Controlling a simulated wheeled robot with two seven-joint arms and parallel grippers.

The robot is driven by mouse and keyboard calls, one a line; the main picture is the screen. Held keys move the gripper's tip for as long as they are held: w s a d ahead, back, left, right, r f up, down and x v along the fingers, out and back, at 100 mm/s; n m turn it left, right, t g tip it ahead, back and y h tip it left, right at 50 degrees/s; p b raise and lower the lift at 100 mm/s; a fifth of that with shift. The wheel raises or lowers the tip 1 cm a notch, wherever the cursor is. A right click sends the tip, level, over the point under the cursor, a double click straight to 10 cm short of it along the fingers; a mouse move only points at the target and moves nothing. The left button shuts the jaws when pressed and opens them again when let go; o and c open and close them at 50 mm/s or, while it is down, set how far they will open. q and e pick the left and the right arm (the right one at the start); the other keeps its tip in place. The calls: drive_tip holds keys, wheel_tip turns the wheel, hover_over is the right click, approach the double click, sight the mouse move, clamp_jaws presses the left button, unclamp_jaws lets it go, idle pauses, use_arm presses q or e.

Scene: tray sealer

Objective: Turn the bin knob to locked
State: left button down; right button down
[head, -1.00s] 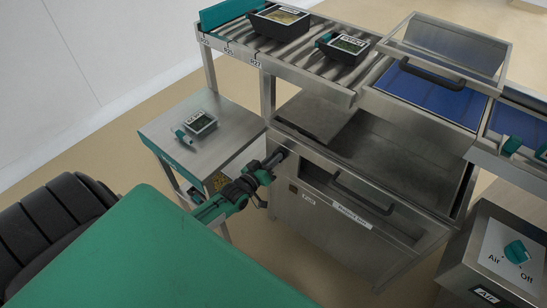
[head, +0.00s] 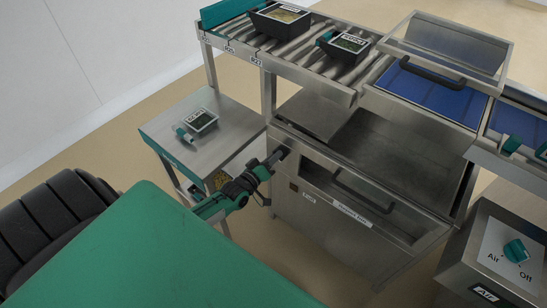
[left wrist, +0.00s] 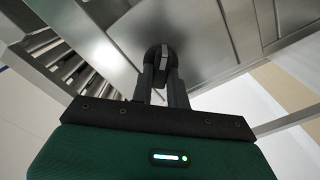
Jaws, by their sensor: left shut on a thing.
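The bin knob (left wrist: 163,55) is a dark round knob with a lighter grip bar, on the steel front of the machine in the left wrist view. My left gripper (left wrist: 162,80) has one finger on each side of the grip bar and is shut on it. In the head view my left gripper (head: 275,160) reaches the upper left corner of the bin front and mostly hides the knob. The bin (head: 318,232) is a steel box with a black handle (head: 363,190) and a white label. The knob's lock markings are not readable. My right gripper is not in view.
A roller conveyor (head: 300,55) with black trays runs above the bin. A side table (head: 215,150) holding a small tray stands to the left. A box with a teal Air/Off knob (head: 516,251) stands at the right. Floor is open in front of the bin.

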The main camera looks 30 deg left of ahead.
use_arm(q)
drive_tip(key=c, duration=1.4)
unclamp_jaws()
drive_tip(key=shift+o, duration=0.2)
drive_tip(key=s+a, duration=0.1)
drive_tip(key=s, duration=1.2)
drive_tip(key=shift+s, duration=0.4)
drive_tip(key=shift+f, duration=0.1)
